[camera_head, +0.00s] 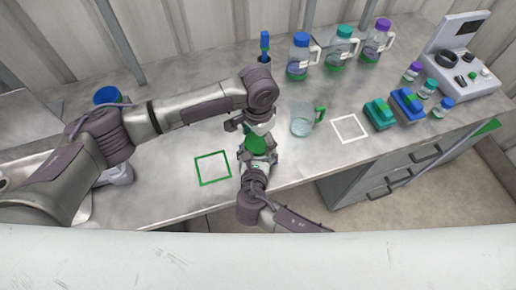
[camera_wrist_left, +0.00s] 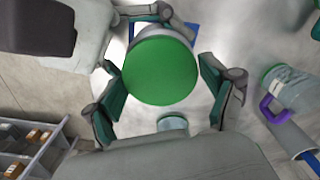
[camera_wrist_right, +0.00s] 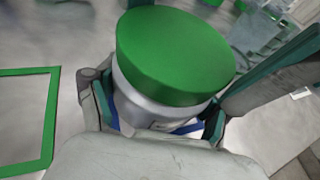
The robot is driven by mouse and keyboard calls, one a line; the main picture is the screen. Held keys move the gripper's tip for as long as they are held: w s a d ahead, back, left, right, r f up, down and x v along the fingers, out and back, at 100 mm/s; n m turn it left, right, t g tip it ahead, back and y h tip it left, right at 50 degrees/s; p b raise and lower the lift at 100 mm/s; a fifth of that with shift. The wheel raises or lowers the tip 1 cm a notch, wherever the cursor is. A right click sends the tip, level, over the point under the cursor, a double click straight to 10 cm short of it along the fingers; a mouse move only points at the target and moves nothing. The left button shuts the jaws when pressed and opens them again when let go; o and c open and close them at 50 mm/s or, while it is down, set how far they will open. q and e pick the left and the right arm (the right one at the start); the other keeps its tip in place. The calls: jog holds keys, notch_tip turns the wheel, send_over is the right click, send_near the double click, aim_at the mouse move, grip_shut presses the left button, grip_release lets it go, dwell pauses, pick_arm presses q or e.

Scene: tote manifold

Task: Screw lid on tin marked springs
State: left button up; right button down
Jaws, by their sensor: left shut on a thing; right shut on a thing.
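The tin (camera_wrist_right: 165,108) is a pale silver can with a green lid (camera_wrist_right: 175,55) on its top, seen in the right wrist view. The lid looks slightly tilted there, and I cannot tell how tightly it sits. The green lid (camera_wrist_left: 160,70) also shows from above in the left wrist view. My left gripper (camera_head: 258,128) comes down from above with its fingers on both sides of the lid (camera_head: 256,146). My right gripper (camera_head: 257,160) holds the tin's body from the front side, near the bench edge. No marking on the tin is readable.
A green square outline (camera_head: 213,168) lies left of the grippers and a white one (camera_head: 348,128) right. A clear mug (camera_head: 302,121) with a green handle stands close right. Lidded jugs (camera_head: 339,50) stand at the back; teal and blue boxes (camera_head: 380,114) and a grey device (camera_head: 461,62) are right.

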pick_arm(q)
jog(key=m, duration=0.4)
jog(key=o, duration=1.1)
jog(key=shift+r, duration=0.1)
notch_tip(320, 180, up, 12)
jog(key=shift+f, duration=0.1)
pick_arm(e)
grip_release()
